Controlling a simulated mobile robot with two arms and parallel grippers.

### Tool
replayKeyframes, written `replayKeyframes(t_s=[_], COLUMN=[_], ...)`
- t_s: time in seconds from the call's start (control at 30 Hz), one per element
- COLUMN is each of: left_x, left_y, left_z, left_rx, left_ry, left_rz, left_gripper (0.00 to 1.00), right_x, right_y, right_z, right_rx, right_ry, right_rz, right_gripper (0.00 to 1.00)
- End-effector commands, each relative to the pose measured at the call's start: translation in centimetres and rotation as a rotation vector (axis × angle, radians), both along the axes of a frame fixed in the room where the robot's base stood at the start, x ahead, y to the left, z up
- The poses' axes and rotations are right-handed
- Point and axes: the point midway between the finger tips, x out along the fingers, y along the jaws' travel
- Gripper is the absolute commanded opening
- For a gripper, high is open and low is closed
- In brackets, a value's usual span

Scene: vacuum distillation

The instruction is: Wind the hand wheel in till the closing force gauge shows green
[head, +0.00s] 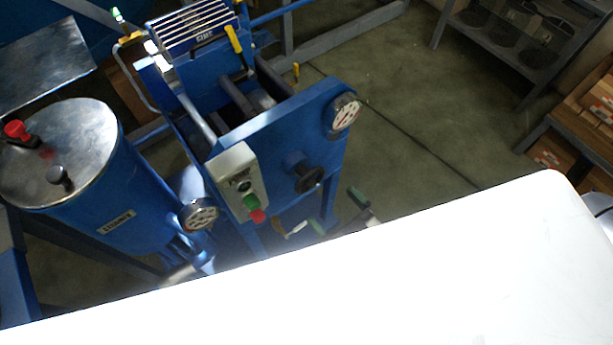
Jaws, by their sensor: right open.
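A blue press-like machine stands at centre, its end plate (275,130) facing me. A dark hand wheel (308,178) sits low on this plate. A round gauge (343,112) is at the plate's upper right; its reading is too small to tell, and I cannot be sure it is the closing force gauge. My right gripper (337,210) appears just below and right of the wheel, apart from it, with two green-tipped fingers spread and nothing between them. The white shape across the bottom hides the rest of it. My left gripper is not in view.
A grey control box (237,182) with green and red buttons is left of the wheel. A blue tank (120,195) with a metal lid and a second gauge (200,214) stand further left. Shelves (510,50) are at upper right. The floor (420,120) between is clear.

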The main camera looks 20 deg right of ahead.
Motion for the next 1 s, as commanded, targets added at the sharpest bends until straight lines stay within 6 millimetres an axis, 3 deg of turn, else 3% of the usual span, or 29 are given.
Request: replayKeyframes(t_s=[0.2, 0.53, 0.7, 1.0], left_x=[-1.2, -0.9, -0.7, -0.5], left_y=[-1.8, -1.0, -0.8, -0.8], left_z=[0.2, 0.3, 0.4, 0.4], left_rx=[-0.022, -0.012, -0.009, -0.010], left_ry=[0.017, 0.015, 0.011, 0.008], left_rz=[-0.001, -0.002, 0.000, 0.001], left_gripper=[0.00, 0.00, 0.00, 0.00], right_x=[3.3, 8.6, 9.6, 9.7], right_y=[1.2, 3.1, 3.5, 3.6], right_z=[0.2, 0.1, 0.0, 0.0], right_rx=[0.003, 0.003, 0.002, 0.002], right_ry=[-0.005, -0.002, 0.000, 0.000], right_rz=[-0.003, -0.003, -0.002, -0.002], right_gripper=[1.00, 1.00, 1.00, 0.98])
